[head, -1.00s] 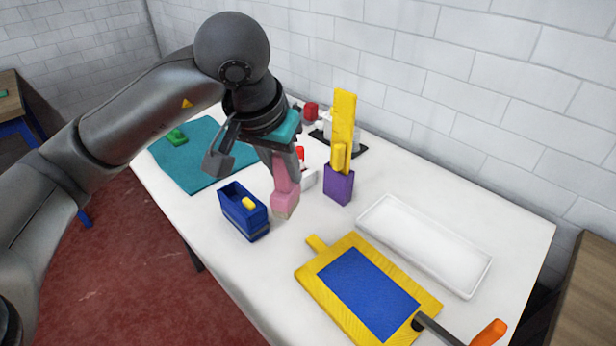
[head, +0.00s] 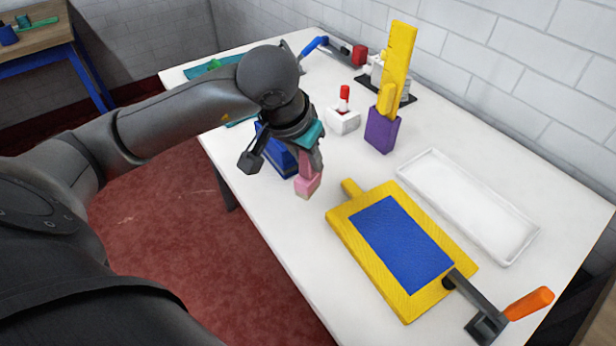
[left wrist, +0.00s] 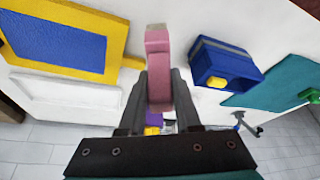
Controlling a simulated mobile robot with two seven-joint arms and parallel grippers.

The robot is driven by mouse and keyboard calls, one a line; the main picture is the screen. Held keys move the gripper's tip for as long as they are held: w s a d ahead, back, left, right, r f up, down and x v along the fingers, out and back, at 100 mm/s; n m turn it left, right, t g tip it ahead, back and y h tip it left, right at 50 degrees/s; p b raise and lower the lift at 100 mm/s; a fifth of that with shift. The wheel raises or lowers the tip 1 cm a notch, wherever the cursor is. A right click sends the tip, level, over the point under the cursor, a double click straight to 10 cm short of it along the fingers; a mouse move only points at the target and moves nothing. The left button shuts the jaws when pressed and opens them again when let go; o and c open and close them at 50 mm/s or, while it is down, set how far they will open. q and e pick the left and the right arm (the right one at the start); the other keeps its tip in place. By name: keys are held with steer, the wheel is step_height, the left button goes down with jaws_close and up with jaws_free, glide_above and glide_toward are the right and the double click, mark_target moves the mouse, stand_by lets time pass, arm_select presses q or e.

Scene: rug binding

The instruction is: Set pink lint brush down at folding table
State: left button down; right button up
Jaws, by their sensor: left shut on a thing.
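The pink lint brush (head: 307,187) is held by my left gripper (head: 311,163) near the front edge of the white table (head: 285,235). Its block-like end points down in the head view; I cannot tell whether it touches the tabletop. In the left wrist view the brush (left wrist: 158,65) sits between both fingers of my left gripper (left wrist: 160,85), which are shut on it. The gripper hides part of the brush in the head view. My right gripper is not in view.
A blue box (head: 279,158) stands just behind my left gripper, partly hidden. A yellow board with a blue panel (head: 398,232), a white tray (head: 468,203), a purple holder (head: 381,130) and a small white block (head: 343,121) stand to the right. Bare tabletop lies between them.

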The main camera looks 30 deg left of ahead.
mark_target(308, 176)
arm_select(q)
steer(key=shift+f, duration=0.6)
step_height(308, 176, down, 3)
steer(key=shift+f+b, duration=0.15)
steer(key=shift+b, duration=0.3)
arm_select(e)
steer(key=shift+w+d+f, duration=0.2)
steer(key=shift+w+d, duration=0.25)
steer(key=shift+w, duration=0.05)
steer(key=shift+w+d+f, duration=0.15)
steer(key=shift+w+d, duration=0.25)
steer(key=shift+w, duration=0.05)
arm_select(q)
steer(key=shift+f, duration=0.15)
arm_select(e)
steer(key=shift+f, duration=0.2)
arm_select(q)
steer(key=c, duration=0.6)
jaws_free()
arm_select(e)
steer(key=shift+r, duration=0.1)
